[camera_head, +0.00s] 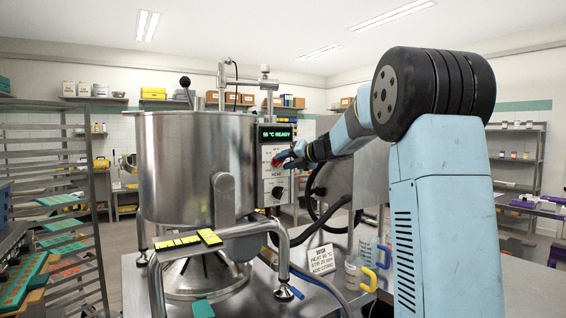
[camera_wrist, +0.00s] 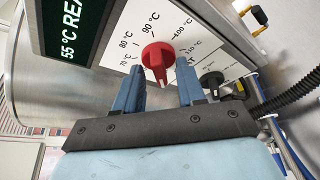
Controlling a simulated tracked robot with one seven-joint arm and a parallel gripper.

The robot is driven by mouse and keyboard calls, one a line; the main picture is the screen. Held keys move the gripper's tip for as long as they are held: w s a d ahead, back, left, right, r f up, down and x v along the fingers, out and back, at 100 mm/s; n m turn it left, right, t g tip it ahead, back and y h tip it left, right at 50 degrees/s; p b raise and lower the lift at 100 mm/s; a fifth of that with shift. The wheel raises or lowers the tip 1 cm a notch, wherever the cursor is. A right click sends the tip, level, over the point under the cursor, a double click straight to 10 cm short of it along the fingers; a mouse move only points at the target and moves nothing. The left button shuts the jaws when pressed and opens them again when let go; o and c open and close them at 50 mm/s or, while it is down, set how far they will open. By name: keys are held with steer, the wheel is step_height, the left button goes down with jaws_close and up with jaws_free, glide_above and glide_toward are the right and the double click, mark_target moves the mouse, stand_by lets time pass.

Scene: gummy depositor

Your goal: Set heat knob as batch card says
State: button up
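The red heat knob (camera_wrist: 155,57) sits on a white panel (camera_head: 273,180) with a dial marked from 70 to 110 °C. Its exact setting is hard to tell. My gripper (camera_head: 287,158) is open in front of the panel. In the wrist view its two blue fingers stand apart on either side of the knob; contact is not clear. The green display (camera_head: 276,133) above reads 55 °C READY. The batch card (camera_head: 323,260) stands on the steel table with lines for heat, stir and citric; its heat number is too small to read surely.
A black knob (camera_head: 277,192) sits below the red one; it also shows in the wrist view (camera_wrist: 211,80). A big steel kettle (camera_head: 185,165) stands left of the panel. Black hoses (camera_head: 320,222) hang to the right. Jugs (camera_head: 362,270) stand beside the card.

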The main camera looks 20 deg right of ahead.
steer(key=shift+c, duration=0.3)
jaws_close()
